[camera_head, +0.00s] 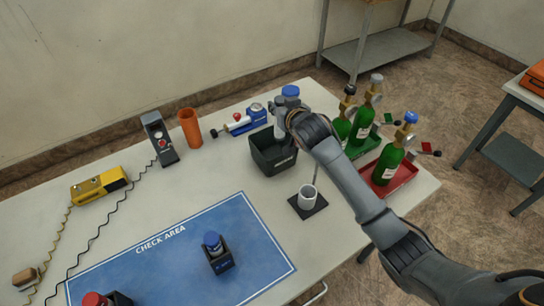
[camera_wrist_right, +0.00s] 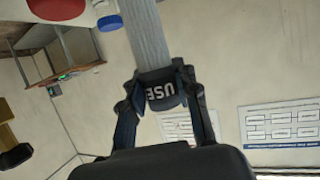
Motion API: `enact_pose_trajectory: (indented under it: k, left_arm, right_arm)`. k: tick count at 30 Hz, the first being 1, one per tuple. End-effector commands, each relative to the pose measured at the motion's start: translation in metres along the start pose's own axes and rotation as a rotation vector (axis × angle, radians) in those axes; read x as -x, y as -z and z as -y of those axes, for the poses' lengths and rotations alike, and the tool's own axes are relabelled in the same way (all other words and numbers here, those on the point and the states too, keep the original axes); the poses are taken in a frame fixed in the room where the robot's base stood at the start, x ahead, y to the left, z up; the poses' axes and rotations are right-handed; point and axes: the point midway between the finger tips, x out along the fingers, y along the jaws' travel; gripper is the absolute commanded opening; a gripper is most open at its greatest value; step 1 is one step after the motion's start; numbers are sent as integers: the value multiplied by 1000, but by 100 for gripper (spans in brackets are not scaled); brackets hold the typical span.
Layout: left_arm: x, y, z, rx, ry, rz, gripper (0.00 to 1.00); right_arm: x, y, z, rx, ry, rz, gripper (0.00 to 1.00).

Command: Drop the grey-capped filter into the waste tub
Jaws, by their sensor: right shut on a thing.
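My right gripper (camera_head: 282,122) reaches in from the lower right and hangs over the black waste tub (camera_head: 268,160), at its back right rim. In the wrist view, the right gripper (camera_wrist_right: 165,95) is shut on the filter (camera_wrist_right: 160,92). Its dark band shows the white letters "USE", and a grey ribbed part runs up from it. In the head view the gripper mostly hides the held filter. A round blue top (camera_head: 290,91) shows just above the gripper; I cannot tell whether it touches it. The inside of the tub is dark. My left gripper is out of view.
Green bottles (camera_head: 388,165) stand in trays to the right, near my forearm. A blue-capped piece (camera_head: 215,250) sits on the blue check area (camera_head: 150,262). An orange cylinder (camera_head: 190,128) stands left of the tub.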

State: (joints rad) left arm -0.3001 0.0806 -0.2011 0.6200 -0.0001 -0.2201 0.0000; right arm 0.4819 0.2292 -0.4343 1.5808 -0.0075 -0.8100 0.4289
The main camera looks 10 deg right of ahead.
Motion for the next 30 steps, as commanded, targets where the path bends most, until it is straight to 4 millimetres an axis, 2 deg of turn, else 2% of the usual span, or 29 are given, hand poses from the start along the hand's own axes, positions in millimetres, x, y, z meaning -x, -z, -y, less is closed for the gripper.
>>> enact_pose_trajectory:
  k: [1, 6, 17, 18, 21, 30]
  left_arm:
    - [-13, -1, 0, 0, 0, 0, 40]
    - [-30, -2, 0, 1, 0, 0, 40]
    - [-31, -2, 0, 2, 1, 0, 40]
    - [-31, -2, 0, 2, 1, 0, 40]
    - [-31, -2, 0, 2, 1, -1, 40]
    - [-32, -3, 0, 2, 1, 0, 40]
  right_arm:
    - [-5, -12, 0, 1, 0, -1, 0]
    - [-12, -27, 0, 0, 0, -2, 0]
    - [-12, -29, 0, 0, 0, -2, 0]
    - [-12, -29, 0, 0, 0, -2, 39]
    - [-12, -29, 0, 0, 0, -1, 57]
    - [-12, -30, 0, 0, 0, 0, 57]
